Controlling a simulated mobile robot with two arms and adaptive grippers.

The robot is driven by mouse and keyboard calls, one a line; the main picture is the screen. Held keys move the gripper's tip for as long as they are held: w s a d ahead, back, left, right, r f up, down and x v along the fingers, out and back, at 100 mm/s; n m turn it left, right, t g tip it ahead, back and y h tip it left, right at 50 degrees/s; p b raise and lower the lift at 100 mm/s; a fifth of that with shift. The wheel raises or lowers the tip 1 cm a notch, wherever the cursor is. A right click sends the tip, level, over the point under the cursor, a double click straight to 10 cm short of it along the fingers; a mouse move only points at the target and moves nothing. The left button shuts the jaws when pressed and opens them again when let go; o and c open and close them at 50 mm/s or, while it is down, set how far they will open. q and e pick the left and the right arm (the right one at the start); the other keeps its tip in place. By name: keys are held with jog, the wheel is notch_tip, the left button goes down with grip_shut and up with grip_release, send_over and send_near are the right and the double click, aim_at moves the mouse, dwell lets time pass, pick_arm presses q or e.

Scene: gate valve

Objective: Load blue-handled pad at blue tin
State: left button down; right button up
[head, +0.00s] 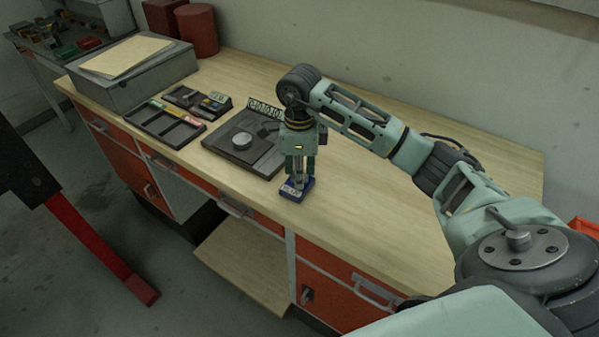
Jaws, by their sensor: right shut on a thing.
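The blue tin (298,191) is a small blue block-like box with a pale label on its front, standing near the bench's front edge. My right gripper (297,176) points straight down just above it. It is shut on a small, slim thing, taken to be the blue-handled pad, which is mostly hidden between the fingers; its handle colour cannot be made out. Whether its lower end touches the tin cannot be told. My left gripper is not in view.
A dark plate with a round metal piece (242,141) lies left of the gripper, with a row of numbered tags behind it. A compartment tray (165,124) holds coloured items. The bench (420,235) is clear at right.

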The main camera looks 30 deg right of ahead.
dwell(0.4)
jog(key=shift+r+p, duration=2.15)
jog(key=shift+r, duration=1.35)
